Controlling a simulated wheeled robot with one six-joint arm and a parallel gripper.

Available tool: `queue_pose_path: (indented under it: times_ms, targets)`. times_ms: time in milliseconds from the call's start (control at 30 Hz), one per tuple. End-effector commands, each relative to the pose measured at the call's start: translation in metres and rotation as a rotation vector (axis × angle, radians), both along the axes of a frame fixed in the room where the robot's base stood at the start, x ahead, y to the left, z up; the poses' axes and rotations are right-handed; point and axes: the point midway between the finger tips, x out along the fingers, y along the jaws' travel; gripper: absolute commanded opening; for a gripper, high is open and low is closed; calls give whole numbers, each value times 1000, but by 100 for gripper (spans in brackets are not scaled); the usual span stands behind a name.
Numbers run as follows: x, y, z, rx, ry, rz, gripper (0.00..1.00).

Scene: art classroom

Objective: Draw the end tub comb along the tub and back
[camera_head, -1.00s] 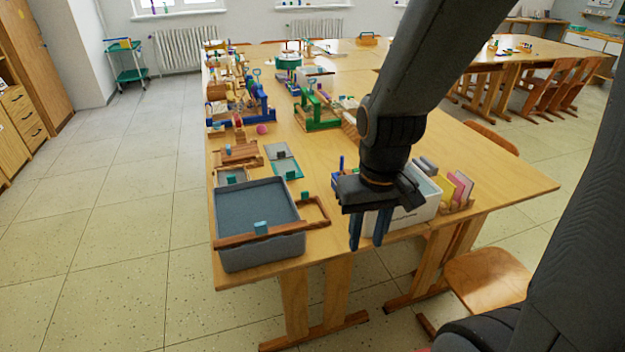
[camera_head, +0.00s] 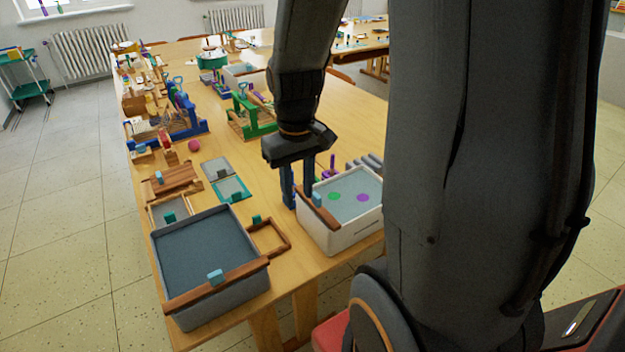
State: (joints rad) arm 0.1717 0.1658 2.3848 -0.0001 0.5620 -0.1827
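A grey tub (camera_head: 178,309) of dark blue-grey liquid stands at the near left corner of the table. A wooden comb (camera_head: 240,276) with a light blue grip (camera_head: 216,277) lies across its near end. A white tub (camera_head: 345,237) with pale liquid and green and purple spots stands to its right. Another wooden comb (camera_head: 322,213) with a blue grip (camera_head: 316,198) lies along its left end. My gripper (camera_head: 298,188) points down beside that left end, its two blue fingers apart with nothing seen between them. Whether it touches this comb I cannot tell. My arm hides the white tub's right side.
A small wooden frame (camera_head: 284,236) with a green grip lies between the tubs. Grey and teal plates (camera_head: 231,189), a blue stand (camera_head: 187,126) and a green stand (camera_head: 256,130) sit farther back. Bare tabletop (camera_head: 246,157) shows between the stands and my gripper.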

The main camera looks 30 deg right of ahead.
Motion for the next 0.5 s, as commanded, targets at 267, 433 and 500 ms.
queue_pose_path:
  times_ms: [267, 433, 500]
  targets:
    - [28, -62, 20, 5, 28, 24, 30]
    - [29, -64, 4, 6, 33, 27, 30]
    - [28, -64, -6, 6, 33, 26, 30]
